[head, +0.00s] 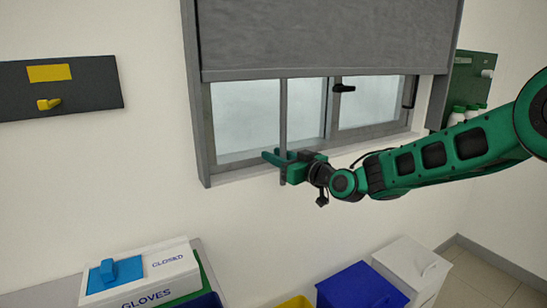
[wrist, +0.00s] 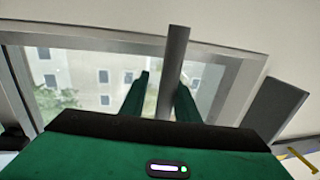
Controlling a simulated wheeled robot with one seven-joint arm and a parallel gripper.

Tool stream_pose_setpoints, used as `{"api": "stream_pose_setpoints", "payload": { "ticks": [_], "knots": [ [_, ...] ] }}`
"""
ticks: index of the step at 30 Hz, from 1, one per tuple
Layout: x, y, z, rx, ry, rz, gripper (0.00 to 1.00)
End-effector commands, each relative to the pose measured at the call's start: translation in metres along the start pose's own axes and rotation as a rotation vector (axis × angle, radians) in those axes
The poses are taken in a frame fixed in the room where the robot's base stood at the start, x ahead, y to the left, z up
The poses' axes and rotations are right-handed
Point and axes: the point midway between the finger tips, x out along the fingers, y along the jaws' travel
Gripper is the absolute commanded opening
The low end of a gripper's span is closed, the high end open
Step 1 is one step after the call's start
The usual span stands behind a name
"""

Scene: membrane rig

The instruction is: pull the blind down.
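The grey blind (head: 325,35) hangs over the upper part of the window, and its bottom edge is above mid-window. A grey pull rod (head: 283,115) hangs straight down from the blind's lower edge to below the sill. My green gripper (head: 279,162) is at the rod's lower end. In the wrist view, the rod (wrist: 174,65) stands between the two fingers of my gripper (wrist: 162,98). A gap shows between the rod and the left finger, and the rod overlaps the right finger in view. The fingers look open, and I cannot tell whether the right one touches the rod.
The window frame (head: 200,130) surrounds the glass, with a dark handle (head: 344,88). A dark panel with a yellow lever (head: 48,104) is on the left wall. Below stand a gloves box (head: 150,275), a blue bin (head: 355,288) and a white bin (head: 412,265). A green rack (head: 475,75) is right.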

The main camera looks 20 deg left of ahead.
Motion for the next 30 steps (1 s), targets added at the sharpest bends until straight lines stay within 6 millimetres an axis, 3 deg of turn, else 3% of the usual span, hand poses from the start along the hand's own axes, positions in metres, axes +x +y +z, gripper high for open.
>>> {"api": "stream_pose_setpoints", "payload": {
  "ticks": [13,24,30],
  "knots": [
    [-0.007,-0.004,-0.002,0.001,0.002,-0.006,0.34],
    [-0.073,-0.001,0.000,0.002,0.000,-0.003,0.34],
    [-0.098,-0.001,0.001,0.002,0.000,-0.003,0.34]
  ]
}}
